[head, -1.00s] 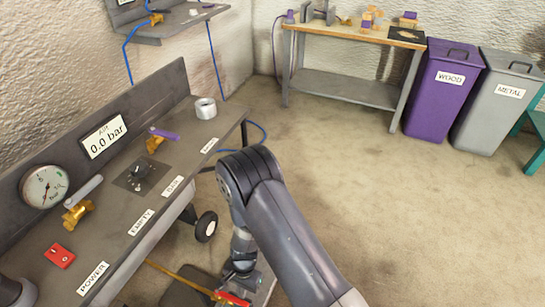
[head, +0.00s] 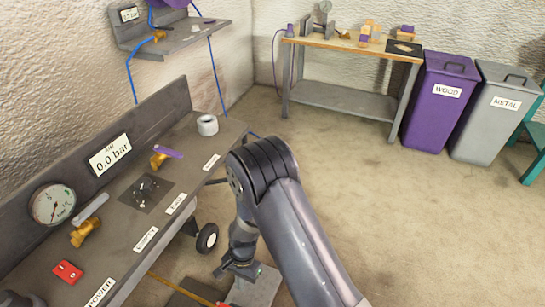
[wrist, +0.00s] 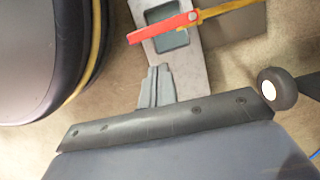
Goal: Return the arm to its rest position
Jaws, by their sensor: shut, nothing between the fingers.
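My arm (head: 300,225) reaches up from the bottom of the head view, bends at its elbow and hangs down toward the floor beside the grey bench. My gripper (head: 236,268) is at its low end, partly hidden by the arm. In the wrist view my gripper (wrist: 156,82) shows as two grey fingers lying together, shut and empty. It points at a grey block with a dark recess (wrist: 165,18) and seems apart from it. A red and yellow bar (wrist: 165,28) crosses that block.
The grey bench (head: 110,220) with gauge, valves and labels runs along the left. A wheel (head: 207,238) stands beneath it, close to my gripper. A worktable (head: 340,97), purple WOOD bin (head: 438,105) and grey METAL bin (head: 497,115) stand at the back. The middle floor is clear.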

